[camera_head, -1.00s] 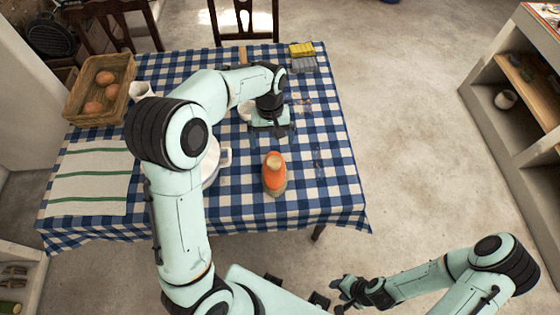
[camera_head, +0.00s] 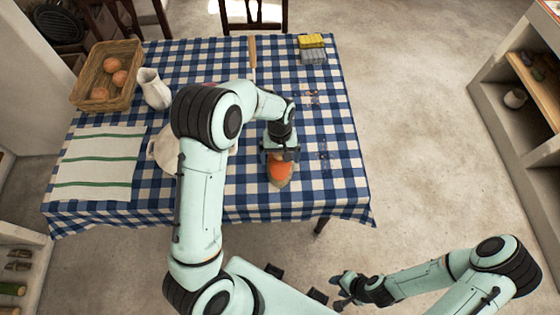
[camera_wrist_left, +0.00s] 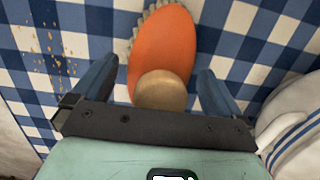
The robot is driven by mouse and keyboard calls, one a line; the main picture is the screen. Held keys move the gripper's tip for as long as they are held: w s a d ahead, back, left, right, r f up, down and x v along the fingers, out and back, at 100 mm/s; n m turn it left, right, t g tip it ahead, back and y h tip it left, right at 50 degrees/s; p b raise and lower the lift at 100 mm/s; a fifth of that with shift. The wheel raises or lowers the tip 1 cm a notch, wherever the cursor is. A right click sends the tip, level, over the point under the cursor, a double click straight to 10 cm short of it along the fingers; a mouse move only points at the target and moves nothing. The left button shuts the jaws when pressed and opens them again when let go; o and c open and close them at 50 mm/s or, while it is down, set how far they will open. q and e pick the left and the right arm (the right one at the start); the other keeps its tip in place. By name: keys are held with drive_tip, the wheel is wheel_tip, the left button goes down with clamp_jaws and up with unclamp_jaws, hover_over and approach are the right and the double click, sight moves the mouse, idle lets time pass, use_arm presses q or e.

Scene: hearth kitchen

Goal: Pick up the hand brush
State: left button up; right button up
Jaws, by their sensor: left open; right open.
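The hand brush (camera_head: 280,174), with an orange body and pale bristles at its edge, lies on the checked tablecloth near the table's front. My left gripper (camera_head: 281,153) is over it and hides part of it. In the left wrist view the brush (camera_wrist_left: 168,45) has its tan round knob between the two fingers of the open left gripper (camera_wrist_left: 157,85), with a gap on each side. I cannot tell how high the fingers are above the cloth. My right gripper (camera_head: 345,291) is open and empty, off the table at the lower right.
A white vessel (camera_head: 160,150) stands close left of the brush, partly behind my left arm. A white jug (camera_head: 153,88), a wicker basket (camera_head: 130,92), a striped towel (camera_head: 98,165) and yellow and grey blocks (camera_head: 312,42) lie farther off. Crumbs (camera_wrist_left: 55,45) dot the cloth.

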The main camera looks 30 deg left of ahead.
use_arm(q)
drive_tip(key=c, duration=1.1)
drive_tip(key=shift+r, duration=0.15)
wheel_tip(320, 180, up, 20)
drive_tip(key=p, duration=0.1)
drive_tip(key=shift+p, duration=0.35)
use_arm(e)
drive_tip(key=shift+w+r, duration=0.9)
drive_tip(key=shift+r, duration=0.2)
use_arm(q)
drive_tip(key=o, duration=0.6)
drive_tip(key=shift+c, duration=0.2)
drive_tip(key=c, duration=0.3)
drive_tip(key=shift+c, duration=0.2)
